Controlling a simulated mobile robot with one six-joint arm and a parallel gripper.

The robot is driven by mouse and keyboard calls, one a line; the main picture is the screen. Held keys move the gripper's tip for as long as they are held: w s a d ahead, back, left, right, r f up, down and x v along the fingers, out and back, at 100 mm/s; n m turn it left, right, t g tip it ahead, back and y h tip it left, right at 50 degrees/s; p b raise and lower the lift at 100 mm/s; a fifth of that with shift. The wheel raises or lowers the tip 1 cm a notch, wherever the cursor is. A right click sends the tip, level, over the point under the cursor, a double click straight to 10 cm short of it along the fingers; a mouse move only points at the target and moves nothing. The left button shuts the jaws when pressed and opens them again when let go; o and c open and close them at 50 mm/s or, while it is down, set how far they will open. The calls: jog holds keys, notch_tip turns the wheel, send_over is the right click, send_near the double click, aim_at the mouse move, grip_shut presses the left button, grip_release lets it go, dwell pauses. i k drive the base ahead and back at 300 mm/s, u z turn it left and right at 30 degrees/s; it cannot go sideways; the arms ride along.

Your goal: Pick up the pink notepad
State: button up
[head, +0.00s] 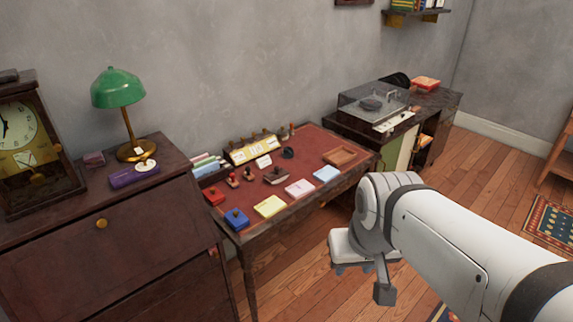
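The pink notepad (299,188) lies flat near the front edge of the red-topped desk (318,150). It sits between a yellow notepad (270,206) on its left and a light blue notepad (326,174) on its right, apart from both. My gripper (365,280) is in front of the desk, to the right of and lower in the picture than the pink notepad, and away from it. Its fingers are partly hidden by its own body, so I cannot tell whether they are open. I see nothing held in it.
A blue stamp pad (236,218), a red one (213,196), several stamps and a wooden tray (340,156) stand on the desk. A dark cabinet with a green lamp (118,90) is on the left. A turntable (372,102) stands behind right. Open wooden floor lies in front.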

aim_at(296, 191)
jog(key=z, duration=0.05)
jog(key=i, duration=1)
jog(key=u, duration=0.05)
